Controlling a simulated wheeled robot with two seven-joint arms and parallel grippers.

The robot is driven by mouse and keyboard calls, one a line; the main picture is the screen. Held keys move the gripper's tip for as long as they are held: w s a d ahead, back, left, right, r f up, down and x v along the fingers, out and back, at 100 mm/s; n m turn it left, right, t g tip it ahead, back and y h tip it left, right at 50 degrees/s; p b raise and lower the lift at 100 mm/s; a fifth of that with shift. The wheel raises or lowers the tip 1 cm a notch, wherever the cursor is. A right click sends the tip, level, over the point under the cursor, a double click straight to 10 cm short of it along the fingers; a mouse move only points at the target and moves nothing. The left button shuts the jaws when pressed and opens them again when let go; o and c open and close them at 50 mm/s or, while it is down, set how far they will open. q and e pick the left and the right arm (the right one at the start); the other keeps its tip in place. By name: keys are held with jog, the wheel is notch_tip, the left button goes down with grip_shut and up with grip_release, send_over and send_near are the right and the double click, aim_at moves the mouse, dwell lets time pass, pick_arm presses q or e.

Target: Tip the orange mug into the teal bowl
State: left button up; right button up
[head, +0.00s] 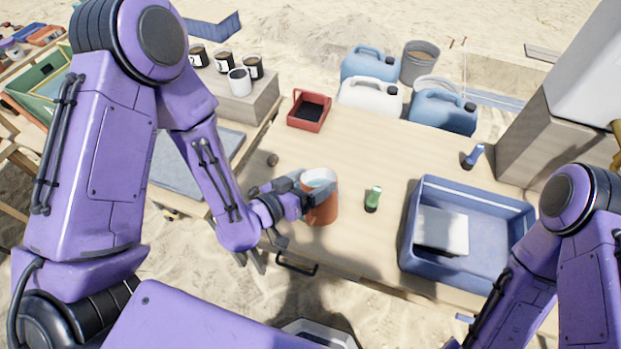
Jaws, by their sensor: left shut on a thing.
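The orange mug (323,212) is near the front left of the wooden table. It looks roughly upright, and a pale blue-grey area shows at its top. My left gripper (308,194) is shut on the mug from the left side, and its fingers partly cover it. I cannot tell whether the mug's base touches the table.
A green-capped bottle (373,199) stands just right of the mug. A blue tray (411,236) holding a pale block (441,231) is further right. A small blue object (473,156) and red box (309,111) are behind. The table's middle (375,150) is clear.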

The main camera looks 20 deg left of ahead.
aim_at(309, 179)
pick_arm(q)
jog(key=shift+w+a+f+n+g+p, duration=0.1)
jog(key=shift+w+f+n+g+p, duration=0.1)
jog(key=shift+f+n+g+p, duration=0.35)
jog(key=shift+w+a+f+n+g+p, duration=0.15)
jog(key=shift+f+n+g+p, duration=0.15)
jog(key=shift+f+p, duration=0.4)
jog(key=shift+w+a+f+n+g+p, duration=0.1)
jog(key=shift+w+f+n+g+p, duration=0.1)
jog(key=shift+f+n+g+p, duration=0.35)
jog(key=shift+w+f+n+g+p, duration=0.15)
jog(key=shift+f+g, duration=0.15)
jog(key=shift+f, duration=0.4)
dwell(0.3)
jog(key=shift+w+a+f+n+g+h+p, duration=0.15)
jog(key=shift+w+f+n+g+h+p, duration=0.1)
jog(key=shift+f+n+g, duration=0.15)
jog(key=shift+w+a+f+n+g+h+p, duration=0.15)
jog(key=shift+f+n+g+h+p, duration=0.1)
jog(key=shift+f+g, duration=0.15)
jog(key=shift+d, duration=0.1)
notch_tip(309, 179, up, 4)
jog(key=m+t+b, duration=0.7)
jog(key=b, duration=0.9)
jog(key=shift+r+m+t+y, duration=0.1)
jog(key=shift+m+t+y, duration=0.2)
jog(key=shift+t, duration=0.1)
jog(key=shift+r+b, duration=0.2)
jog(key=shift+b, duration=0.1)
jog(key=shift+r, duration=0.25)
